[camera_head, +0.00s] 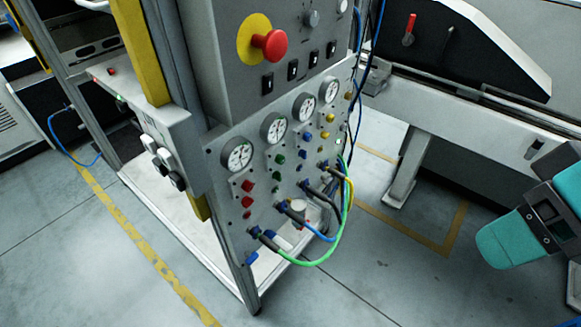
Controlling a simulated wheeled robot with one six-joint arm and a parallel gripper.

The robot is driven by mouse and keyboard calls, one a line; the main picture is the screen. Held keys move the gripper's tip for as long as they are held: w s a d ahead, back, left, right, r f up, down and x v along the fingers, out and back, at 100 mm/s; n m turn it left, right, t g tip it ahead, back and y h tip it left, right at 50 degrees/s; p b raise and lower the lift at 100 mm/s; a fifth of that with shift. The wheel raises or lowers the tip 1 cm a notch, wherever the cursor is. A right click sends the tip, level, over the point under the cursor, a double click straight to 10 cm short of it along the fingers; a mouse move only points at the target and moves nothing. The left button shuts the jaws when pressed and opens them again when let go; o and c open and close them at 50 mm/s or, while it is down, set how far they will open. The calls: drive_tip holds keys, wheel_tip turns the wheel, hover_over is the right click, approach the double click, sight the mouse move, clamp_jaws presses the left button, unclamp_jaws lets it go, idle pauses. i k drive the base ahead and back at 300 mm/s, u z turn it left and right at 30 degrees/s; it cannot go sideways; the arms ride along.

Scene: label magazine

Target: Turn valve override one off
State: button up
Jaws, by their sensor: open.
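A grey control panel (263,209) stands on a frame. Small coloured knobs or buttons sit in columns below its gauges: red ones (247,201), green ones (279,159), blue ones (303,138) and yellow ones (325,135). No readable label shows which is valve override one, and its on or off position cannot be told. My gripper is not in view. A teal and dark part at the right edge appears to be my arm, well apart from the panel.
A row of round gauges (238,156) and a red emergency stop (270,44) on yellow are above. Green, blue and dark hoses (321,259) loop out from the panel's lower face. Grey floor (360,285) is clear in front. A pale beam (480,115) runs behind at right.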

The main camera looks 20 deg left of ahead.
sight(246, 202)
drive_tip(key=u, duration=0.3)
drive_tip(key=k, duration=0.5)
drive_tip(key=u, duration=0.75)
